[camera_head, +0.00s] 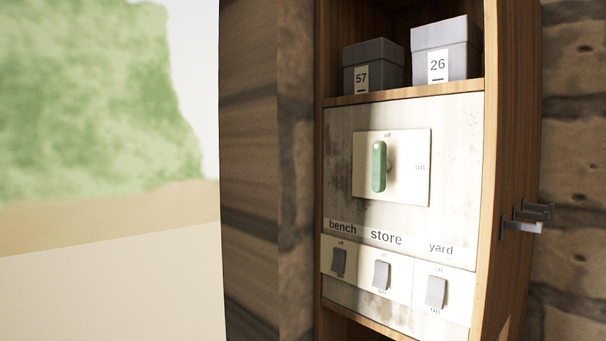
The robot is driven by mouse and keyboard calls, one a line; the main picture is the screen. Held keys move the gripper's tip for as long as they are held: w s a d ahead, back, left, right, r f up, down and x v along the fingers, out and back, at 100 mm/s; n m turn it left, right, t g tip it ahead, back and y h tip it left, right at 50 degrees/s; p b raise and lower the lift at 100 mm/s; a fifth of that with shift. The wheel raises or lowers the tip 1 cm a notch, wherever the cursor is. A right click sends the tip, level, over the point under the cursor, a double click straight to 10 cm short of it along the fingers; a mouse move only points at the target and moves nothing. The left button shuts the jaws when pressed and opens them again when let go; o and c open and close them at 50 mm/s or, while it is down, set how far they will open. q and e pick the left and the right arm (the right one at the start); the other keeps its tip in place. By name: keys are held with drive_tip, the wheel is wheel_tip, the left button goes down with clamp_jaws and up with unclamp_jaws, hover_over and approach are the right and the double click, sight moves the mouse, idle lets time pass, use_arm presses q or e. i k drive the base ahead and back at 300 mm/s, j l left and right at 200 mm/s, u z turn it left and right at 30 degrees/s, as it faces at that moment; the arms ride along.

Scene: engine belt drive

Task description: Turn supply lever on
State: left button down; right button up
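The supply lever (379,167) is a green handle on a pale square plate (408,185) in the upper part of the panel. It stands upright, its end with a pale dot pointing up at the "off" mark. The "on" mark is to the right on the same plate. Nothing touches the lever. Neither of my grippers shows in the head view.
Below are three grey switches: bench (339,262), store (381,275) and yard (436,292). Grey boxes marked 57 (386,66) and 26 (461,53) stand on the shelf above. Metal hooks (522,227) jut from the wooden cabinet's right side (510,130). The space before the panel is clear.

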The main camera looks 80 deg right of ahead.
sight(381, 165)
drive_tip(key=z, duration=2.75)
